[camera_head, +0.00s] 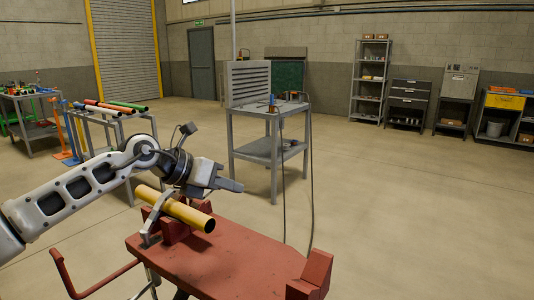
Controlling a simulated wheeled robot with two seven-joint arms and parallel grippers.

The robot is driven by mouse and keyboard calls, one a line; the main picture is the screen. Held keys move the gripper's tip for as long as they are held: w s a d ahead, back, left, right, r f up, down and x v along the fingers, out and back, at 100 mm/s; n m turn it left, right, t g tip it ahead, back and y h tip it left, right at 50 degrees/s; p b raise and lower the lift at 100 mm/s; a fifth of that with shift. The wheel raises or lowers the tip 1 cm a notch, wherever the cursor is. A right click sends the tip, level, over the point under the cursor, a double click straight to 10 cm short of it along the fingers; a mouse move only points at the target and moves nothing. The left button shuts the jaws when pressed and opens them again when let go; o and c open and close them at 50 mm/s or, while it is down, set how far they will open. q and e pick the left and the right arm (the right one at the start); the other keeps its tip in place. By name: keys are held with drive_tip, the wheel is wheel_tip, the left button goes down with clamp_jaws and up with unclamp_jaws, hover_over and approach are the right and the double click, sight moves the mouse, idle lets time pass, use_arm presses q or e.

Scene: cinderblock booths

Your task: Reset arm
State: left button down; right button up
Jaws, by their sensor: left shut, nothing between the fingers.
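My left gripper (230,185) comes in from the left of the head view. Its fingers are shut and empty and point to the right. It is above a yellow pipe (183,211), which lies slanted on a red block at the back of the red bench (215,262). A grey clamp piece shows beside the pipe's near side. From this view I cannot tell whether the gripper touches the pipe. My right gripper is not in view.
A second red block (312,276) stands at the bench's right corner. A grey worktable (269,112) with a slatted panel stands behind. A rack with coloured pipes (114,107) is at the left. Shelves (371,80) line the back wall. The floor at right is clear.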

use_arm(q)
drive_tip(key=s+d+n+t+h, duration=0.2)
drive_tip(key=s+d+n+h, duration=0.4)
drive_tip(key=d, duration=0.4)
drive_tip(key=s+a+f+n+t+y, duration=0.4)
drive_tip(key=a+f+n+y, duration=0.4)
drive_tip(key=n, duration=0.7)
drive_tip(key=s+a+f+n+t+y, duration=0.35)
drive_tip(key=a+f+n+y, duration=0.45)
drive_tip(key=n, duration=0.6)
drive_tip(key=s+a+f+n+g, duration=0.2)
drive_tip(key=s+f+g, duration=0.2)
drive_tip(key=s, duration=0.4)
drive_tip(key=s+a+f+n+g, duration=0.2)
drive_tip(key=s+f+g, duration=0.2)
drive_tip(key=s, duration=0.4)
drive_tip(key=s+a+f+n+g, duration=0.2)
drive_tip(key=s+a+f+g, duration=0.15)
drive_tip(key=s, duration=0.55)
drive_tip(key=w+d+f+t+h, duration=0.3)
drive_tip(key=w+d+f+t, duration=0.2)
drive_tip(key=w+d+t, duration=0.1)
drive_tip(key=shift+w+d+t, duration=0.3)
drive_tip(key=shift+w+d, duration=0.2)
drive_tip(key=shift+d, duration=0.05)
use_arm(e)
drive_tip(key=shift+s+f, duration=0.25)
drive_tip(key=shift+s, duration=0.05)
